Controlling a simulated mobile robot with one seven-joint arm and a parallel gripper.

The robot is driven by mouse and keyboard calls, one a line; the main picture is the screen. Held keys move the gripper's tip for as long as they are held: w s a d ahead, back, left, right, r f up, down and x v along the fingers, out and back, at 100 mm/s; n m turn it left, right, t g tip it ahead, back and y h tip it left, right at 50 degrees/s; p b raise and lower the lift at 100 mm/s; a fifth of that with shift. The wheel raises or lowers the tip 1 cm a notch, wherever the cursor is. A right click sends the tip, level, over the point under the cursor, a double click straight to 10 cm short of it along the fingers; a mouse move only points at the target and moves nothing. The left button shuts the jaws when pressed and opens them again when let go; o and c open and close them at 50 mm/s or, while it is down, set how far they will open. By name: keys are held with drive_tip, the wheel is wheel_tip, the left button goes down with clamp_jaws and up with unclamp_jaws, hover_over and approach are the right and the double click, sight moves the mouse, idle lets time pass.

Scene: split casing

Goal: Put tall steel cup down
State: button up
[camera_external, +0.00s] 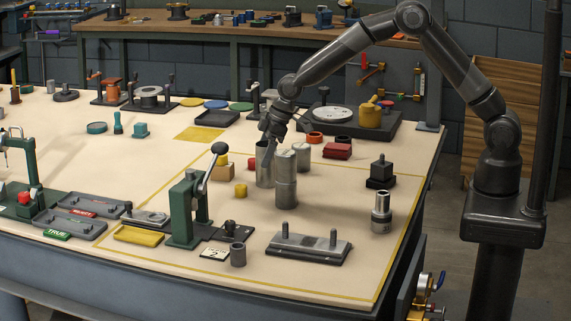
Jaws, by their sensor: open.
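My gripper (270,145) is open and points down at the middle of the table, small and partly merged with the steel parts. An open-topped steel cup (264,172) stands upright on the table directly below it. I cannot tell whether the fingers touch its rim. A taller steel cylinder (286,182), with a seam partway up, stands upright just to its right and nearer the camera. A shorter steel cylinder (302,158) stands behind that one. Which of them is the tall steel cup is not certain from this view.
A green lever press (186,212) stands left of the cylinders. A two-post plate (310,249) is in front, a steel part (381,213) at right. Table between these is clear.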

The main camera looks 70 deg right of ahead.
drive_tip(key=s+d+r+m+h, duration=0.1)
drive_tip(key=s+d+r, duration=0.2)
drive_tip(key=s+r, duration=0.45)
drive_tip(key=s+d+r, duration=0.3)
drive_tip(key=s+r, duration=0.2)
drive_tip(key=r, duration=0.6)
drive_tip(key=s+d+r+m, duration=0.1)
drive_tip(key=s+d, duration=0.3)
drive_tip(key=s, duration=1.2)
drive_tip(key=s+d+r+m+t+h, duration=0.1)
drive_tip(key=s+d, duration=0.4)
drive_tip(key=s, duration=1)
drive_tip(key=r+m, duration=0.1)
drive_tip(key=m, duration=0.1)
drive_tip(key=shift+s+d+r+m+t, duration=0.2)
drive_tip(key=shift+s+m+t, duration=0.1)
drive_tip(key=shift+s+m, duration=0.1)
drive_tip(key=shift+w, duration=0.1)
